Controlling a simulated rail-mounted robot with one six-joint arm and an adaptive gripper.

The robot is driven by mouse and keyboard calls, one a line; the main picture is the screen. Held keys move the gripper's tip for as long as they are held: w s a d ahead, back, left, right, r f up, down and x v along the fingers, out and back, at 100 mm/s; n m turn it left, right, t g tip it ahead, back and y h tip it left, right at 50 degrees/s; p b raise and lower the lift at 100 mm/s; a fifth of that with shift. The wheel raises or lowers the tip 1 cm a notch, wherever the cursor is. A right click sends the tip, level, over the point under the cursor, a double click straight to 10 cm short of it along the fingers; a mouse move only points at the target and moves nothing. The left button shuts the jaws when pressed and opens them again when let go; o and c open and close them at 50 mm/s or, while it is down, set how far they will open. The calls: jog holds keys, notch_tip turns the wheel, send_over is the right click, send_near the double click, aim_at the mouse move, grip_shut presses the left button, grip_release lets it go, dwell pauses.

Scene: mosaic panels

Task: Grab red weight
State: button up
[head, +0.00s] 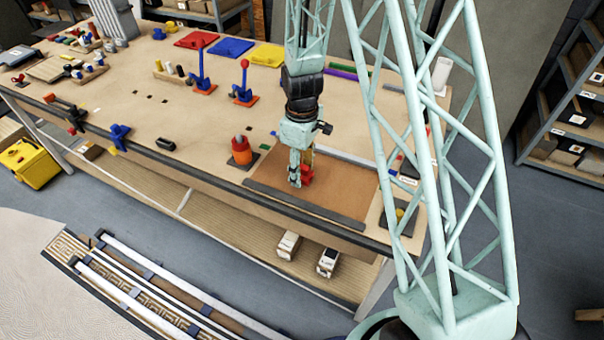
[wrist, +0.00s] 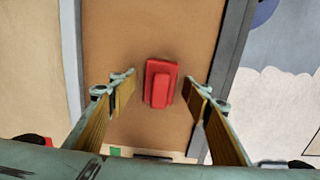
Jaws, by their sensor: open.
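The red weight (wrist: 161,84) is a red block with a raised narrower bar on top, lying on a brown panel (wrist: 122,28) in the wrist view. In the head view the red weight (head: 307,175) shows beside my fingertips, partly hidden by them. My gripper (wrist: 163,85) is open, with one finger to the left and one to the right of the weight and a gap on each side. In the head view my gripper (head: 300,170) points down over the brown panel near the table's front edge. I cannot tell its exact height above the panel.
Grey strips (head: 304,203) border the brown panel. An orange-red cylinder (head: 241,148) on a dark base stands left of it. Two upright levers with blue and red parts (head: 243,80) stand farther back. A dark tray with a yellow ball (head: 400,213) is at the right. The table's middle-left is mostly clear.

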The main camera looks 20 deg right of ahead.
aim_at(302, 166)
jog(key=shift+f, duration=0.15)
dwell(0.5)
jog(key=c, duration=1.4)
jog(key=shift+r, duration=0.3)
jog(key=shift+r, duration=1.45)
jog(key=s+a+r+b, duration=0.1)
jog(key=s+a+b, duration=0.1)
jog(key=s+a, duration=0.7)
jog(key=s, duration=0.3)
jog(key=shift+s+a+r+b, duration=0.25)
jog(key=shift+s+a+b, duration=0.05)
jog(key=shift+a+b, duration=0.1)
